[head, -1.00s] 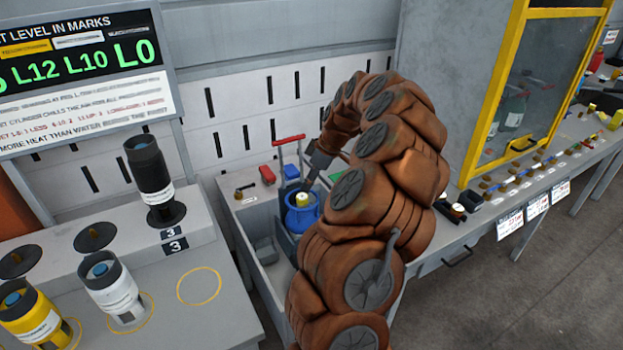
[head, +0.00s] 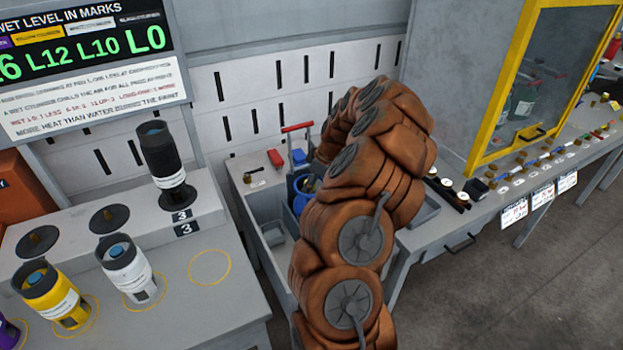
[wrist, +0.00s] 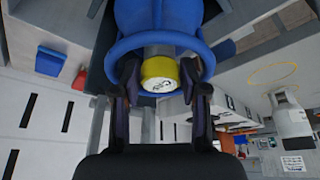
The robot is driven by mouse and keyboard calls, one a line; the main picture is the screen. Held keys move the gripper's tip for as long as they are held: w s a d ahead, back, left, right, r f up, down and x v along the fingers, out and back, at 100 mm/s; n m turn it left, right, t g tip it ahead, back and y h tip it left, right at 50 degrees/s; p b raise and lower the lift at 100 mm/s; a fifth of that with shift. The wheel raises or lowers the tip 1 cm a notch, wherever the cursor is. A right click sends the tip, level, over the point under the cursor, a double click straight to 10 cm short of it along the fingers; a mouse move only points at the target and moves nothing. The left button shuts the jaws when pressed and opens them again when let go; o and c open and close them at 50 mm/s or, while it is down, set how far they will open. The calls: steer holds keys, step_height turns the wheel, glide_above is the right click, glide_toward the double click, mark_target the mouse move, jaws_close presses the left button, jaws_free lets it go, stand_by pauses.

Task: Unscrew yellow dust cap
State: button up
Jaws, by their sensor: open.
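The yellow dust cap (wrist: 158,74) sits on the neck of a blue cylinder (wrist: 160,25) with a blue ring collar around it, in the wrist view. My gripper (wrist: 163,88) is open, with one dark finger on each side of the cap. Gaps show between the cap and both fingers, so I cannot see contact. In the head view a sliver of the blue cylinder (head: 300,201) shows at the work station. My brown-sleeved arm hides the cap and my gripper there.
A grey bin (head: 273,234) and a red-handled post (head: 297,127) stand close to the cylinder. Black, white and yellow cylinders (head: 55,295) stand on the left bench. A yellow-framed cabinet (head: 535,80) stands at right, by a counter of small fittings.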

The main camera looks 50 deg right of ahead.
jaws_close()
steer(key=shift+o, duration=1.2)
jaws_free()
steer(key=shift+r, duration=0.1)
steer(key=shift+r+b, duration=0.45)
steer(key=shift+r, duration=0.7)
steer(key=shift+s+f+m+h+b, duration=0.1)
steer(key=shift+m+h+b, duration=0.4)
steer(key=shift+m, duration=0.5)
steer(key=m+h+b, duration=0.1)
steer(key=m, duration=0.2)
steer(key=shift+b, duration=0.4)
steer(key=shift+m+t, duration=0.3)
steer(key=shift+m, duration=0.2)
